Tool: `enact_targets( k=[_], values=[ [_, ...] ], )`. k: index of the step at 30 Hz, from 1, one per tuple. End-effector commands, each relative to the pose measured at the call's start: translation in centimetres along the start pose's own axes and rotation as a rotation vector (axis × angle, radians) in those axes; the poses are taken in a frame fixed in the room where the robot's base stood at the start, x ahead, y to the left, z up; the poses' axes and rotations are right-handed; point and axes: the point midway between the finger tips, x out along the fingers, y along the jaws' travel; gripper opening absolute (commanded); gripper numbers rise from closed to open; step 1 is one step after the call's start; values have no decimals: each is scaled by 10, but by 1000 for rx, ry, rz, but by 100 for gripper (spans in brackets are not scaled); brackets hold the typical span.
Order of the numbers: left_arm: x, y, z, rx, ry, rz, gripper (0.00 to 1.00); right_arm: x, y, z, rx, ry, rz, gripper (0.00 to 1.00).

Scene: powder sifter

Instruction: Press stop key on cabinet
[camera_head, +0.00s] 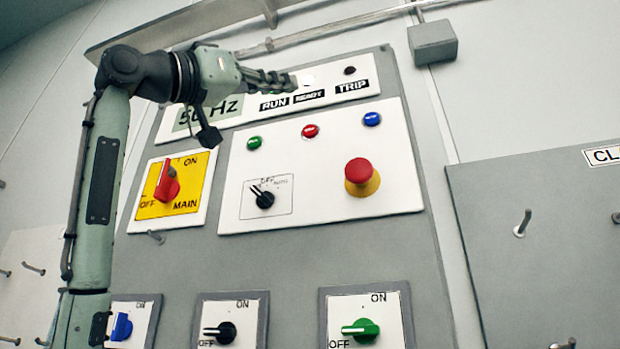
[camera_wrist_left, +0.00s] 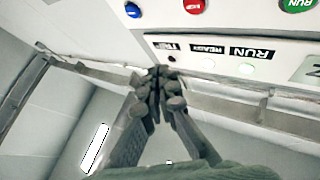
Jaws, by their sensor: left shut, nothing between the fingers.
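The cabinet (camera_head: 398,262) is a grey panel with white control plates. A small red button (camera_head: 310,131), whose lettering is too small to read, sits between a green button (camera_head: 254,142) and a blue button (camera_head: 372,119). In the left wrist view the red button (camera_wrist_left: 194,6) is at the top edge, with the blue button (camera_wrist_left: 133,10) left of it and the green button (camera_wrist_left: 298,4) right. My left gripper (camera_head: 291,82) is shut and empty, above the red button in the picture, in front of the indicator strip. Its closed fingertips (camera_wrist_left: 160,76) also show in the left wrist view, apart from the buttons.
A red mushroom button (camera_head: 358,171) on a yellow base is lower right of the red button. A black selector (camera_head: 263,198) and a red MAIN switch (camera_head: 166,181) are lower left. Below are blue, black and green rotary switches. A conduit and grey box (camera_head: 433,42) are above.

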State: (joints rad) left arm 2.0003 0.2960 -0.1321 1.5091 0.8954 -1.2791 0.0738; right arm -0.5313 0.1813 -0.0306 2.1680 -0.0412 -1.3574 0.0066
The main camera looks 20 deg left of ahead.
Motion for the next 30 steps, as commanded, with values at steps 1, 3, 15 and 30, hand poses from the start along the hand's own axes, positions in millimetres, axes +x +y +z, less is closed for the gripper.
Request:
enact_targets(
  k=[1, 3, 15, 30],
  values=[
    [0, 0, 0, 0, 0, 0, 0, 0, 0, 0, 0, 0, 0, 40],
    [0, -1, 0, -1, 0, 0, 0, 0, 0, 0, 0, 0, 0, 40],
    [29, -22, 19, -4, -1, -1, 0, 19, -4, 3, 0, -10, -13, 40],
    [61, -45, 43, -1, 1, 0, 0, 58, -14, 15, 3, -24, -38, 40]
  ],
)
